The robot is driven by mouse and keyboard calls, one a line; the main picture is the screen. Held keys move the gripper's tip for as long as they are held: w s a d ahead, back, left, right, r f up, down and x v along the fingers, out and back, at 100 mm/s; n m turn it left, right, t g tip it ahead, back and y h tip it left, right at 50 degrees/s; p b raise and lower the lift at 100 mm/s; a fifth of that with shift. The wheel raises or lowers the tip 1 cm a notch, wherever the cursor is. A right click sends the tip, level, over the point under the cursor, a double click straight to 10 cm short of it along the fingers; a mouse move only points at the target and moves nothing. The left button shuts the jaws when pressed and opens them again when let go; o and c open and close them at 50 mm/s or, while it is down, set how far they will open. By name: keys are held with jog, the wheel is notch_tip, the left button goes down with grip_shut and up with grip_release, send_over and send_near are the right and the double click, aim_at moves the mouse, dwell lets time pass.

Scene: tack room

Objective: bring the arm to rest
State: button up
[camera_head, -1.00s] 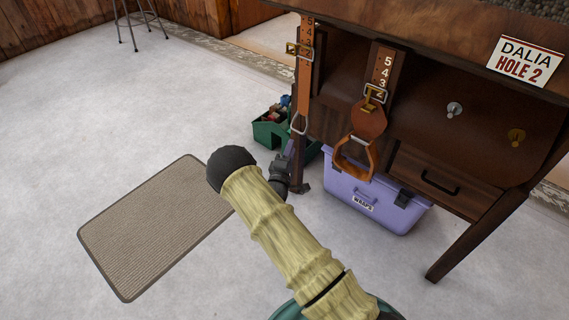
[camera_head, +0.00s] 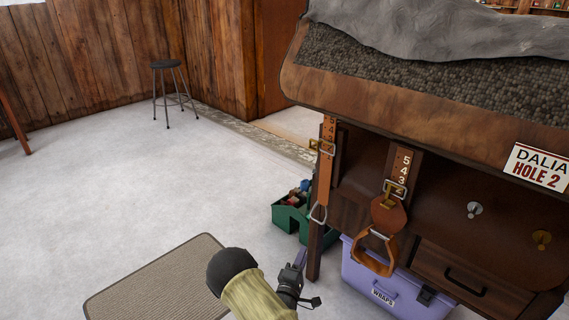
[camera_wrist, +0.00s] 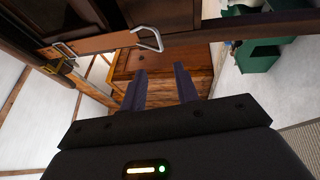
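My gripper (camera_wrist: 160,86) shows in the wrist view with its two dark fingers apart and nothing between them. In the head view my gripper (camera_head: 300,262) is partly hidden by my wrist, low in the picture, close to the front left leg of the wooden stand. The stand (camera_head: 345,85) carries a leather strap (camera_head: 326,165) with a metal loop, and this strap also shows close by in the wrist view (camera_wrist: 100,43). A second numbered strap holds a brown stirrup (camera_head: 378,250).
A purple box (camera_head: 356,280) labelled WRAPS sits under the stand. A green tote (camera_head: 288,217) stands behind the stand's leg. A ribbed mat (camera_head: 150,285) lies on the floor at left. A stool (camera_head: 166,66) stands by the far wall. The left floor is open.

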jog(key=s+d+r+m+g+y+p, duration=0.1)
jog(key=s+d+r+m+g+y, duration=0.25)
jog(key=r+m+g+y, duration=0.4)
jog(key=s+d+r+m+g+p, duration=0.1)
jog(key=s+r+m+g, duration=0.2)
jog(key=s, duration=0.5)
jog(key=s+d+r+m+g, duration=0.1)
jog(key=s+r+g, duration=0.1)
jog(key=s+r, duration=0.45)
jog(key=s+d+r+m+g+p, duration=0.1)
jog(key=s+r+m+g, duration=0.15)
jog(key=s, duration=0.65)
notch_tip(320, 180, up, 38)
jog(key=p, duration=3.7)
jog(key=shift+f+g+y, duration=0.15)
jog(key=shift+g+y, duration=0.15)
jog(key=shift+y, duration=0.15)
jog(key=shift+a, duration=0.1)
